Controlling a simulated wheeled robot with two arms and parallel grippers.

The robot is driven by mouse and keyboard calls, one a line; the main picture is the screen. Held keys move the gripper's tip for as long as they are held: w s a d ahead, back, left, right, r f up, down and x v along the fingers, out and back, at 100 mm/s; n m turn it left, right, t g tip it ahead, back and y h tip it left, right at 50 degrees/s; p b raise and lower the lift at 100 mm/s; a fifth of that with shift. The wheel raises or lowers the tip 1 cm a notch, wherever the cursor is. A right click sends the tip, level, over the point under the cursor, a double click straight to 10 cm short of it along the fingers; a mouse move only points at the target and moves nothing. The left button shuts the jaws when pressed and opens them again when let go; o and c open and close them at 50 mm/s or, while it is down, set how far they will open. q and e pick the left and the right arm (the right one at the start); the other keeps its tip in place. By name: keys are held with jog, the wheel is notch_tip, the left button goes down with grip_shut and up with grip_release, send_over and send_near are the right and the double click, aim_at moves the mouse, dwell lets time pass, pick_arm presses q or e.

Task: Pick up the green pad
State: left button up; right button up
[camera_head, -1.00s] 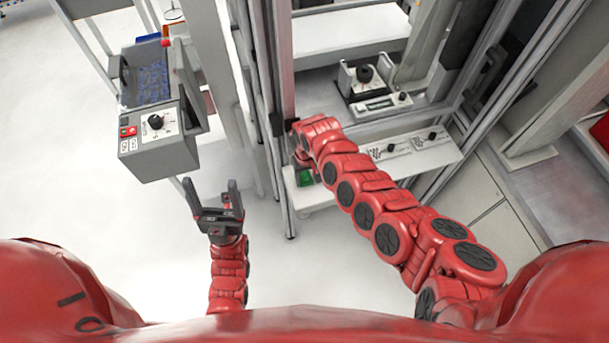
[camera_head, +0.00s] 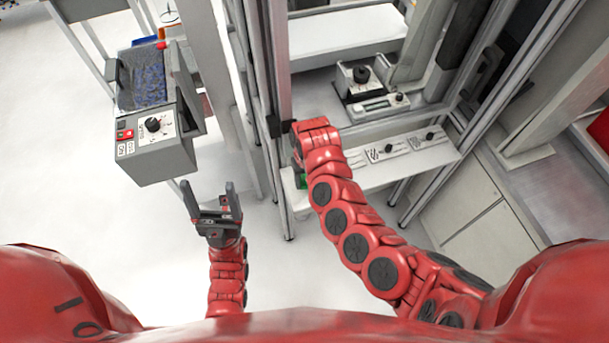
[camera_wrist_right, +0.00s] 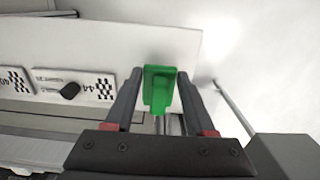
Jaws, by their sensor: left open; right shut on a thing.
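The green pad (camera_wrist_right: 160,88) is at the end of the white shelf in the right wrist view. My right gripper (camera_wrist_right: 159,74) is shut on it, with one dark finger on each side. In the head view only a small green part of the pad (camera_head: 302,181) shows, beside my right wrist. My right arm hides the rest of it and the fingers there. Whether the pad is clear of the shelf I cannot tell. My left gripper (camera_head: 209,190) is open and empty over the pale floor at left centre.
The white shelf (camera_head: 405,158) carries labelled plates with black knobs. A metal post (camera_head: 279,120) stands close to my right wrist. A grey control box (camera_head: 158,148) with a dial is at the upper left. The floor around my left gripper is clear.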

jog(key=shift+s, duration=0.65)
jog(key=s+d+r+b, duration=0.1)
jog(key=s+d, duration=0.3)
jog(key=s, duration=0.7)
jog(key=shift+s+d+r+b, duration=0.15)
jog(key=shift+s+b, duration=0.15)
jog(key=shift+b, duration=0.3)
